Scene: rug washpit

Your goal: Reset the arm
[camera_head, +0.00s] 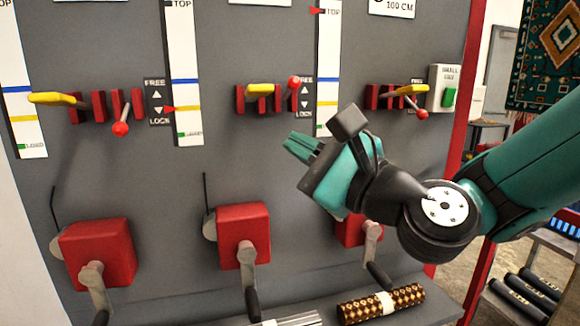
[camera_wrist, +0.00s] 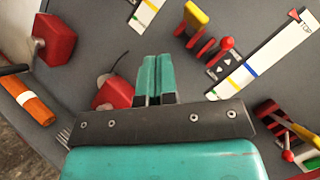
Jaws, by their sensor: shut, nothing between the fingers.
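My gripper (camera_head: 303,146) is at the end of my teal arm, in front of the grey panel (camera_head: 190,235). Its teal fingers are together and empty; they also show in the wrist view (camera_wrist: 155,78). In the head view the fingers point left, toward the panel's middle. They lie above the middle red crank box (camera_head: 243,233) and below the middle yellow-handled lever (camera_head: 259,89). I cannot tell how far the fingertips are from the panel. My gripper and wrist partly hide the right red crank box (camera_head: 351,231).
Red-knobbed levers (camera_head: 120,129) and white scales (camera_head: 184,75) line the panel. Cranks with black handles (camera_head: 252,302) stick out below. A patterned roll (camera_head: 381,303) lies at the panel's foot. A green button (camera_head: 449,97) is at right. A rug (camera_head: 548,55) hangs beyond the red post.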

